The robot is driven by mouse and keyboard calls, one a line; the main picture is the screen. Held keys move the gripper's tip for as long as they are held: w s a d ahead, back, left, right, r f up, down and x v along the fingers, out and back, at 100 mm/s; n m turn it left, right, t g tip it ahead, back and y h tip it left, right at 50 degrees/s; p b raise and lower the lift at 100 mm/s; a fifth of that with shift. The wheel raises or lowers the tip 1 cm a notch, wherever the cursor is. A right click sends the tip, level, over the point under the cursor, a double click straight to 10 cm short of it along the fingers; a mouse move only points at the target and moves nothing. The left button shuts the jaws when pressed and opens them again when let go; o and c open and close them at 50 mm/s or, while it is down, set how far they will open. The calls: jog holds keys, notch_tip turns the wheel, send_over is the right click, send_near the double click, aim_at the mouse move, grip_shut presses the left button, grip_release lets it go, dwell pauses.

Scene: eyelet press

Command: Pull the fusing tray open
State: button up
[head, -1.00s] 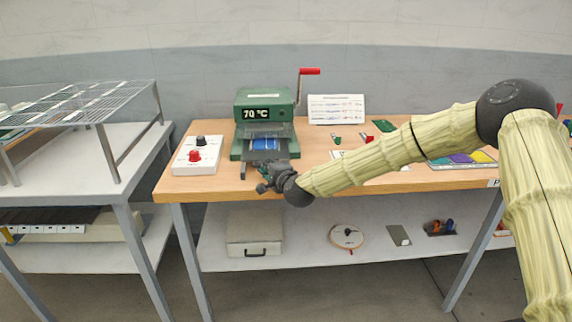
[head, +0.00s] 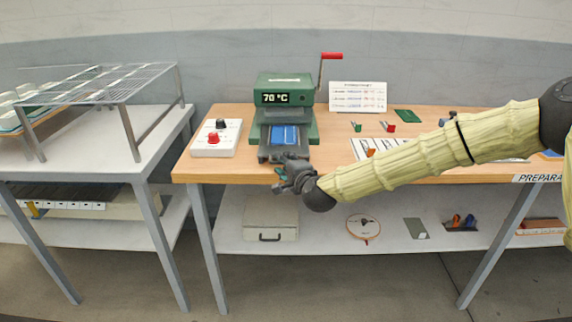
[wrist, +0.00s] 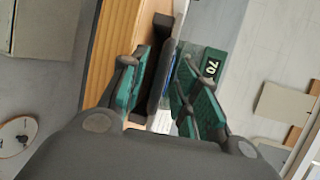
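The fusing tray (head: 264,155) is a dark flat tray with a blue piece (head: 285,135) on it. It sticks out of the front of the green press (head: 285,90), which reads 70 °C. My gripper (head: 284,180) is at the tray's front end, beyond the table's front edge. The exact finger contact is partly hidden by the fingers.
A white control box (head: 215,140) with a red and a black knob stands left of the press. The red-handled lever (head: 331,56) is raised. A sign (head: 358,97) and small parts stand to the right. A wire rack (head: 105,85) stands on the left table.

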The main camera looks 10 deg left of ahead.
jog(key=v, duration=1.2)
dwell(0.3)
jog(key=s+d+f+n+g+h+p, duration=0.15)
jog(key=s+d+f, duration=0.35)
jog(key=f, duration=0.5)
jog(key=s+d+f+n+g+h, duration=0.1)
jog(key=s+d+f+n+g, duration=0.2)
jog(key=s+f, duration=0.55)
jog(key=s+d+f+n+g+h+p, duration=0.15)
jog(key=s+d+f, duration=0.35)
jog(key=f, duration=0.7)
jog(key=s+d+f+n+g+h, duration=0.2)
jog(key=s+d+f+g, duration=0.1)
jog(key=s+d, duration=0.8)
jog(key=s+d+f+n+g+h+p, duration=0.1)
jog(key=s+d+f+n+g+h, duration=0.2)
jog(key=s+d+f, duration=0.3)
jog(key=s+d, duration=0.5)
jog(key=s, duration=0.3)
jog(key=shift+d+f+p, duration=0.15)
jog(key=shift+d+p, duration=0.15)
jog(key=shift+d, duration=0.05)
